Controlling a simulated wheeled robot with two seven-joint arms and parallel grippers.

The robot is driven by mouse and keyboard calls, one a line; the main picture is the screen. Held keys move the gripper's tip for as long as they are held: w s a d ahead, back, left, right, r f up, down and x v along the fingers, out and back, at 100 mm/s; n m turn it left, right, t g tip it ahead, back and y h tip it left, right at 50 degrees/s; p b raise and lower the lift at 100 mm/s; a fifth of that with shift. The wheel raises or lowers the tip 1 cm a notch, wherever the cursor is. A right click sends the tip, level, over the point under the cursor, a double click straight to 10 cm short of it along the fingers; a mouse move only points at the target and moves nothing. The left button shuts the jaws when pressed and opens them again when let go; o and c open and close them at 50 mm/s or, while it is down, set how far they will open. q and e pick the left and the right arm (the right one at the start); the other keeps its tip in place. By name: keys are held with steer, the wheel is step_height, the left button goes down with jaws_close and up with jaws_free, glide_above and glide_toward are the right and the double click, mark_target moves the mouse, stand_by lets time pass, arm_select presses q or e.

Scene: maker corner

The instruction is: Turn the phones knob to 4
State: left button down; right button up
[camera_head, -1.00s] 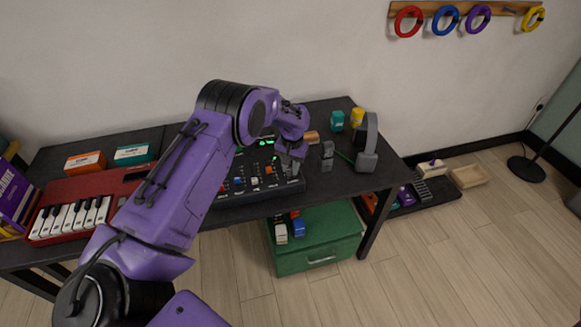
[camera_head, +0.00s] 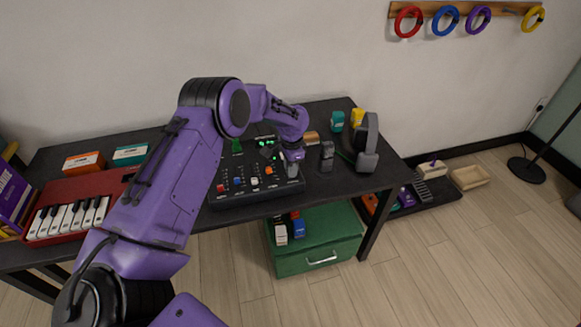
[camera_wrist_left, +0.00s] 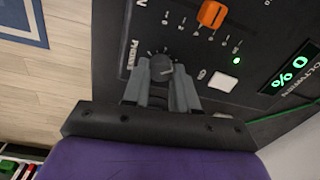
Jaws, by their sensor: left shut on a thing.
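The dark round phones knob (camera_wrist_left: 160,69) sits on the black mixer (camera_head: 245,193), beside the printed word PHONES in the left wrist view. My left gripper (camera_wrist_left: 162,84) is shut on this knob, with one grey finger on each side. In the head view my left gripper (camera_head: 291,168) reaches down onto the right end of the mixer. The fingers and my arm hide the knob there. Tick marks surround the knob, but its exact setting is too small to read. My right gripper is not in view.
Near the knob are an orange slider cap (camera_wrist_left: 212,14), a pale button (camera_wrist_left: 223,81) and a green-lit display (camera_wrist_left: 289,68) reading 0 %. A grey headphone set (camera_head: 367,145) stands right of the mixer. A red keyboard (camera_head: 75,208) is at the left.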

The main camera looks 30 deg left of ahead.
arm_select(q)
steer(key=shift+s+d+f+m, duration=0.15)
steer(key=shift+s+f+m, duration=0.05)
steer(key=shift+f+m, duration=0.1)
steer(key=c, duration=0.9)
jaws_free()
steer(key=shift+w, duration=0.2)
steer(key=shift+r, duration=0.15)
step_height(320, 180, up, 10)
steer(key=shift+d+r+b, duration=0.1)
steer(key=shift+r+b, duration=0.05)
steer(key=shift+b, duration=0.65)
steer(key=shift+s, duration=0.1)
